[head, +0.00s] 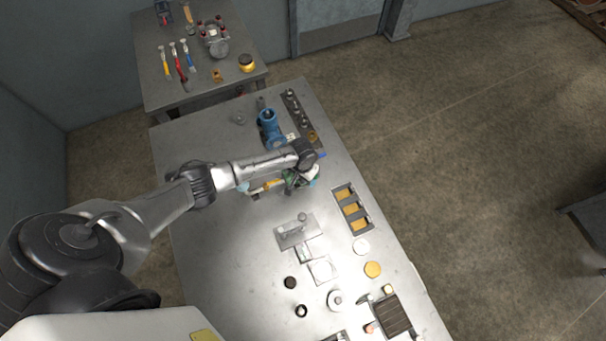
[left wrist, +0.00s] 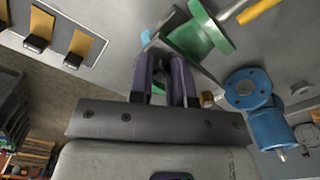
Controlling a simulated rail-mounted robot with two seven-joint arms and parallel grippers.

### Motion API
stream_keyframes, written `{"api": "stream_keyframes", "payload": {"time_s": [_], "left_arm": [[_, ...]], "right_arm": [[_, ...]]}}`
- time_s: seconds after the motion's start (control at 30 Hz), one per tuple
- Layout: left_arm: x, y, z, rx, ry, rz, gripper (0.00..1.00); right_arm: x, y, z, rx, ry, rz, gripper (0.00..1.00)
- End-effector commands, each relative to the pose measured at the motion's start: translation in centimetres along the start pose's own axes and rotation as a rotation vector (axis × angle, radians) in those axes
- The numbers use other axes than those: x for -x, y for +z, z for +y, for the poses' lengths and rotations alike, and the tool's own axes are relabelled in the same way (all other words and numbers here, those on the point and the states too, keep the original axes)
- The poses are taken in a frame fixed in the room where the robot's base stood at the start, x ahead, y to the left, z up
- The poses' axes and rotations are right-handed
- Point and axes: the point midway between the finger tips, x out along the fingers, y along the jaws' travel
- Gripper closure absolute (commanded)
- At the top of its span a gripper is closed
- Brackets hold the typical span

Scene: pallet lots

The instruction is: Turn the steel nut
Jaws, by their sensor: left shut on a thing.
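My left gripper (head: 307,178) reaches over the steel table beside a green flanged part (head: 290,179). In the left wrist view, the two dark fingers of my left gripper (left wrist: 167,70) are close together, with their tips beside the green flanged part (left wrist: 203,38). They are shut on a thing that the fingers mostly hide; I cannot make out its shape. I cannot pick out the steel nut for certain. A yellow handle (head: 266,186) runs left from the green part, and its end shows in the left wrist view (left wrist: 256,10). My right gripper is not in view.
A blue flanged fitting (head: 268,124) stands behind the gripper. A tray with yellow compartments (head: 341,192) lies to the right. A metal bracket (head: 291,236) and several small round parts are nearer the front. A second table (head: 150,88) holds tools. The table's left side is clear.

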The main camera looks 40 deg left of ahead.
Motion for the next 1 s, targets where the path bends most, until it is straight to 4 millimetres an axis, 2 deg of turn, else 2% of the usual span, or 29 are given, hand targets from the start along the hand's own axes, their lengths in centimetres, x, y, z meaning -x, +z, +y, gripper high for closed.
{"api": "stream_keyframes", "payload": {"time_s": [0.33, 0.37, 0.6, 1.0], "left_arm": [[-0.02, 0.02, 0.01, -0.002, 0.0, -0.001, 1.0], [-0.02, 0.02, 0.01, -0.002, 0.0, 0.0, 0.8], [-0.02, 0.01, -0.03, -0.001, -0.001, 0.0, 0.57], [0.01, -0.02, -0.3, 0.002, -0.005, 0.0, 0.56]], "right_arm": [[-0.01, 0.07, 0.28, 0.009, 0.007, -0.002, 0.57], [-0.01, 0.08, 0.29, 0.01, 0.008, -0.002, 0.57], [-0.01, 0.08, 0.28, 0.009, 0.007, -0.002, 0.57], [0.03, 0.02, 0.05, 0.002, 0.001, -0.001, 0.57]]}}
